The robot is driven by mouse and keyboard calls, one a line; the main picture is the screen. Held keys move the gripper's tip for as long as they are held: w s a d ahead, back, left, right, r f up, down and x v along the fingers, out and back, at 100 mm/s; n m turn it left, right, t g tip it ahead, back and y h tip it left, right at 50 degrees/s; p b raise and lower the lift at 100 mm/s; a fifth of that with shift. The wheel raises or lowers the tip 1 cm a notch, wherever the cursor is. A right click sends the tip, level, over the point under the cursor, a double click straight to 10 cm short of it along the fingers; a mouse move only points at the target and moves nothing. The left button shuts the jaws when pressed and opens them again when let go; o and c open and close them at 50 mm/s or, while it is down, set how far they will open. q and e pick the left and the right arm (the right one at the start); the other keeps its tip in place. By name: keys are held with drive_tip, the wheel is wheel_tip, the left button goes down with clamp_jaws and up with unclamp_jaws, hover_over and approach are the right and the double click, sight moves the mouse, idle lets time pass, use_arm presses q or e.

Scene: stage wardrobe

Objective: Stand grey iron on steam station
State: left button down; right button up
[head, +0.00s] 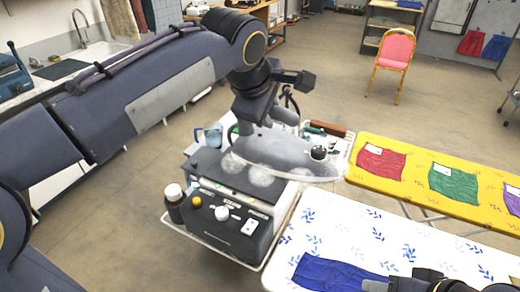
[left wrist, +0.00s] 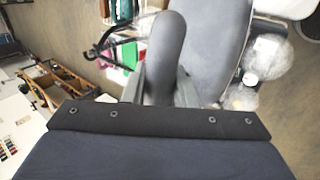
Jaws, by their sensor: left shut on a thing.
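The grey iron (head: 283,150) is over the steam station's back right part in the head view, roughly level. My left gripper (head: 268,118) is shut on the iron's handle. In the left wrist view the handle (left wrist: 166,55) sits between the fingers, with the grey body (left wrist: 207,45) beyond. The steam station (head: 222,228) is a dark box with knobs, labels and a dark flat top. The iron hides part of that top, and I cannot tell whether they touch. Part of my right arm's end (head: 430,282) shows at the bottom right edge; its fingers are not clear.
White, see-through round shapes (head: 262,176) show by the iron. A white patterned ironing board (head: 345,232) with blue cloth (head: 335,275) is at right, a yellow board (head: 415,160) beyond.

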use_arm(q)
drive_tip(key=w+a+f+p, duration=0.4)
drive_tip(key=w+a+f, duration=0.5)
drive_tip(key=f, duration=0.3)
drive_tip(key=shift+w+a+f, duration=0.25)
drive_tip(key=shift+w, duration=0.2)
drive_tip(key=shift+f, duration=0.15)
drive_tip(key=c, duration=1.2)
unclamp_jaws()
drive_tip(key=shift+f, duration=0.1)
drive_tip(key=shift+o, duration=0.2)
